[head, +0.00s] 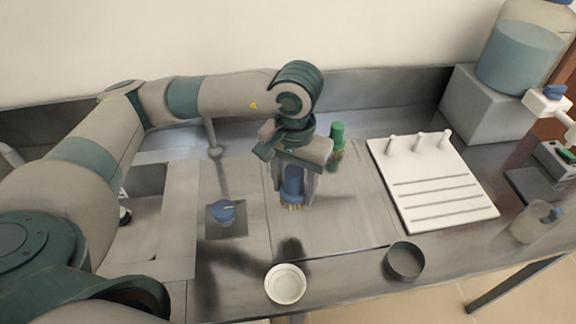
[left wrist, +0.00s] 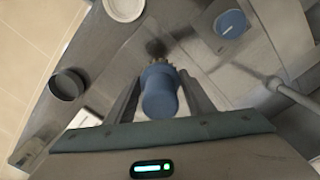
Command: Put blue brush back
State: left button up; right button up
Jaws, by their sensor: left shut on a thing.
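My left gripper (head: 293,197) is shut on the blue brush (head: 292,182). It holds the brush upright, bristles down, above the counter. In the left wrist view the blue brush (left wrist: 159,92) sits between the two fingers of my left gripper (left wrist: 161,88). A green brush (head: 338,135) stands just behind and right of my left gripper, partly hidden by it. My right gripper is in neither view.
A white board (head: 435,190) with pegs and slots lies to the right. A round blue item (head: 223,211) is at left. A white dish (head: 285,284) and a dark dish (head: 404,262) stand near the front edge. A large bottle (head: 522,55) stands at back right.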

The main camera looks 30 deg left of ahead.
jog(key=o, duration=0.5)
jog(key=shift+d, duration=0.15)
pick_arm(q)
jog(key=shift+w+d+f+n+b, duration=0.1)
jog(key=shift+w+n+b, duration=0.2)
jog(key=shift+w+n, duration=0.3)
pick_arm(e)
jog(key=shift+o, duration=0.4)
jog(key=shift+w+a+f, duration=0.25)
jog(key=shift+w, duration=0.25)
pick_arm(q)
jog(key=w+n+b, duration=0.4)
jog(key=w+n, duration=0.6)
jog(key=w, duration=0.1)
jog(key=shift+w+d+n+b, duration=0.2)
jog(key=shift+d+n+b, duration=0.1)
jog(key=shift+n, duration=0.1)
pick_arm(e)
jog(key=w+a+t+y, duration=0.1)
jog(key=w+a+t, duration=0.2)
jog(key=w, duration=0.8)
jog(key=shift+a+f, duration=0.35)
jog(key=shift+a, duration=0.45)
pick_arm(q)
jog(key=shift+a+f, duration=0.1)
